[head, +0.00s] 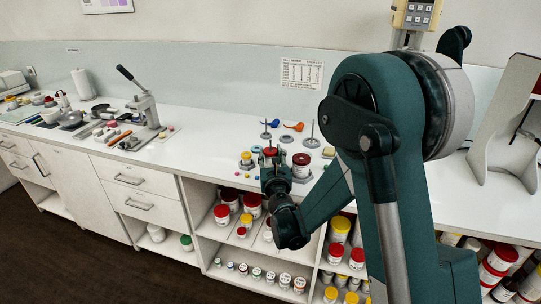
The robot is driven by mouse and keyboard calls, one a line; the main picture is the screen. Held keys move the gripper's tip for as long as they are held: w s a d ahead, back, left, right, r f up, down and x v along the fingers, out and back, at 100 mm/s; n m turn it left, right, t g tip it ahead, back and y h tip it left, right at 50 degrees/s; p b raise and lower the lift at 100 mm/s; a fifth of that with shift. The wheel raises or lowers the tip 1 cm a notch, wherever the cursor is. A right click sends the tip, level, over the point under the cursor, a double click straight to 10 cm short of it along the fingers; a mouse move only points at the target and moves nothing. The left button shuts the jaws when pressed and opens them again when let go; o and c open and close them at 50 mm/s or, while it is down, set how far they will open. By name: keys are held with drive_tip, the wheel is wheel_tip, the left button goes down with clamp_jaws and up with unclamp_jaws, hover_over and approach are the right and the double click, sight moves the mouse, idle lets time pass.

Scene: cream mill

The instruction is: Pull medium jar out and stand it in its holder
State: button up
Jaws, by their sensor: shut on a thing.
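My gripper (270,160) is over the white counter and shut on a small jar with a red lid (270,151), which I take to be the medium jar. Only its top shows; the gripper hides the rest, so I cannot tell if it is upright or touches anything below. A small jar with a yellow lid (246,158) stands in a grey holder just left of the gripper. A larger jar with a dark red lid (302,165) stands just right of it, seemingly in a grey holder too.
Two thin grey stands (312,137), a blue funnel and an orange funnel (293,127) are behind. Small coloured beads lie to the left. Shelves below hold several lidded jars (252,204). A lever press (144,105) stands far left; bare counter (205,150) lies between.

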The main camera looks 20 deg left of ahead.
drive_tip(key=shift+f+b, duration=0.8)
drive_tip(key=shift+f, duration=0.3)
idle(0.7)
drive_tip(key=o, duration=1.6)
drive_tip(key=shift+s+d, duration=0.1)
drive_tip(key=shift+r+b+v, duration=0.1)
drive_tip(key=shift+r+v, duration=0.1)
drive_tip(key=shift+v, duration=1.1)
drive_tip(key=shift+r+b+v, duration=0.15)
drive_tip(key=shift+r+v, duration=0.1)
drive_tip(key=shift+v, duration=1.05)
drive_tip(key=shift+r+b+v, duration=0.1)
drive_tip(key=shift+r+v, duration=0.1)
drive_tip(key=shift+v, duration=1.05)
